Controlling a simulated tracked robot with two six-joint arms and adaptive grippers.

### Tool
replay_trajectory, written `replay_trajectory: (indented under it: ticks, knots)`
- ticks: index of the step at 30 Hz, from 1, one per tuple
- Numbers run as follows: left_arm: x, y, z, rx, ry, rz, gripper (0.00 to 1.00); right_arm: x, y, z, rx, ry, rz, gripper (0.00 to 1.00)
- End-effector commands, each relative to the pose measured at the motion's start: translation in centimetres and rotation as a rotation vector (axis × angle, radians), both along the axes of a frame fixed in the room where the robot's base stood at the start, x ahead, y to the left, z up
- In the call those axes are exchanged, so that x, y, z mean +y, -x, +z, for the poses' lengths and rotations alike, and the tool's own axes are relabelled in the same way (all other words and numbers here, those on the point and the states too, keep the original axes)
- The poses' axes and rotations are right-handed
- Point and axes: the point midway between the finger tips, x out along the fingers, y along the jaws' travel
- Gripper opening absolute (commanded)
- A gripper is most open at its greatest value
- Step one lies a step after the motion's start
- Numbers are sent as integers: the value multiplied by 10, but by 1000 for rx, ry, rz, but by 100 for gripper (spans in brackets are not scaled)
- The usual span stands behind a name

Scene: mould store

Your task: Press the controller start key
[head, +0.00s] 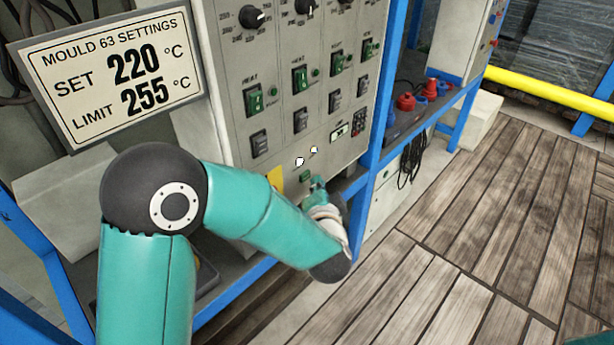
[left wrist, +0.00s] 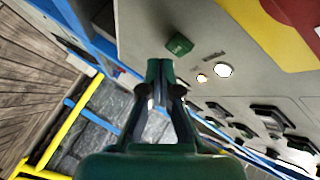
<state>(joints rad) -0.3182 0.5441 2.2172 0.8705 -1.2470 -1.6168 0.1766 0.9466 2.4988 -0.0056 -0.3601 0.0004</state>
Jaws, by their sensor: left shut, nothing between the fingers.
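The grey controller (head: 335,110) stands in a blue frame. A small green key (head: 306,175) sits low on its face, below two lit lamps (head: 299,161). My left gripper (head: 318,185) is shut and empty, close to the lower right of the green key in the head view. In the left wrist view the green key (left wrist: 179,44) shows just past the shut fingertips (left wrist: 160,66), with a gap in the picture between them. I cannot tell how far the tips are from the panel face. My right gripper is not in view.
A settings sign (head: 108,75) reads set 220 °C, limit 255 °C. Knobs and green switches (head: 300,77) cover the panel above the key. A blue post (head: 385,120) rises right of it, near a shelf with red and blue couplings (head: 406,101). The wooden floor (head: 480,230) is clear.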

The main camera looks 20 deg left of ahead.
Motion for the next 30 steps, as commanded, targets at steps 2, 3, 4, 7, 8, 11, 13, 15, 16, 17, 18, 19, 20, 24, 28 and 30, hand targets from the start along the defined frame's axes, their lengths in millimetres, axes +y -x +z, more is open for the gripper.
replay_trajectory:
  ticks: [2, 3, 4, 7, 8, 11, 13, 15, 16, 17, 18, 19, 20, 24, 28, 30]
  knots:
    - [0, 0, 0, 0, 0, 0, 0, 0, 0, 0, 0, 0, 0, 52]
    - [0, 0, 0, 0, 0, 0, 0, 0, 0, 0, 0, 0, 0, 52]
    - [0, 0, 0, 0, 0, 0, 0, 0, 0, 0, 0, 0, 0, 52]
    - [0, 0, 0, 0, 0, 0, 0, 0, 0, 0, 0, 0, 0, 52]
    - [-1, 0, 0, 0, 0, 0, 0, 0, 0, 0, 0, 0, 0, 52]
    - [-5, 1, 1, -1, -1, -2, 0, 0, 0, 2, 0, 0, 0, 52]
    - [-11, 3, 1, 0, -1, -2, 0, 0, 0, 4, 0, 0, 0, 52]
    - [-18, 6, 1, 2, 0, -4, 0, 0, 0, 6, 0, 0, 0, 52]
    - [-21, 7, 1, 1, -1, -3, 0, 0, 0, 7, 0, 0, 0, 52]
    - [-23, 8, 1, -1, -1, -3, 0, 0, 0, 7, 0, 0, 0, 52]
    - [-27, 10, 1, -1, -1, -3, 0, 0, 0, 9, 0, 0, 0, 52]
    - [-30, 10, 1, 1, 0, -3, 0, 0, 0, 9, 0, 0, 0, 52]
    - [-33, 11, 1, 1, 0, -3, 0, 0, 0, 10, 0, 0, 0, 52]
    - [-43, 15, 1, 0, -1, -1, 0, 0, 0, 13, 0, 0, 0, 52]
    - [-47, 17, 0, -1, 0, -1, 0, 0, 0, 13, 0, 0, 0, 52]
    - [-47, 17, 0, 0, 0, 0, 0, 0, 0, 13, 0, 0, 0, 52]
